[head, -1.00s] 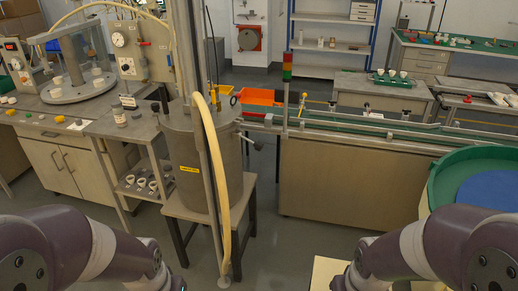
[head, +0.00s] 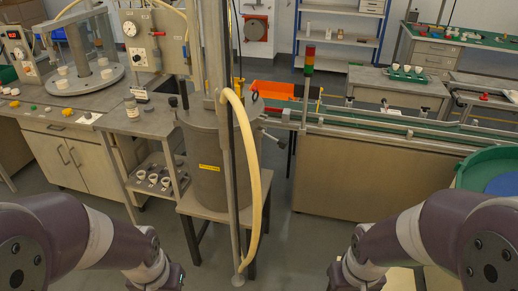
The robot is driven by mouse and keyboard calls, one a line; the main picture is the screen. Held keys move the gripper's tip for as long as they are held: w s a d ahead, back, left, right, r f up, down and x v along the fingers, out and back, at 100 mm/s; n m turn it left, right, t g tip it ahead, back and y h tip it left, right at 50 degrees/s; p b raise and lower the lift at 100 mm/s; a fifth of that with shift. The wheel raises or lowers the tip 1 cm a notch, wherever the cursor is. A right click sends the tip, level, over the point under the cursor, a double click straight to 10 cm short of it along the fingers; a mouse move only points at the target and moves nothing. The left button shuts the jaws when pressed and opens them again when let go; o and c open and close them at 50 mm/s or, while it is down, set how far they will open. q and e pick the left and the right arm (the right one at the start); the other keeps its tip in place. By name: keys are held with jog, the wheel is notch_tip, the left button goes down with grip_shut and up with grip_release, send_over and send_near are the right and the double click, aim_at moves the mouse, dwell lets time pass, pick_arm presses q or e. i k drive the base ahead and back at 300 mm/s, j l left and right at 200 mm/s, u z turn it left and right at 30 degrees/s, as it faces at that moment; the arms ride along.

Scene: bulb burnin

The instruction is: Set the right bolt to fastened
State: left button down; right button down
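A grey metal drum (head: 212,168) with a yellow label stands on a stand in the middle of the head view. A small dark knob (head: 173,101) shows at its upper left. A lever-like fitting (head: 272,137) sticks out at its upper right; I cannot tell whether it is the right bolt or whether it is fastened. A post and pale hose hide part of the drum. My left gripper (head: 170,279) is at the lower edge, left of the drum's stand. My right gripper (head: 345,279) is at the lower edge, right of it. Both are well apart from the drum, their fingers not clearly visible.
A pale hose (head: 250,180) curves down the post (head: 232,225) in front of the drum. A conveyor (head: 390,133) runs to the right. A workbench (head: 60,140) is at left. A green round tub (head: 485,165) is at right. Grey floor is clear between stand and conveyor.

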aim_at(283, 144)
jog(key=i+j, duration=0.2)
jog(key=i, duration=0.2)
jog(key=i+j, duration=0.2)
jog(key=i, duration=0.2)
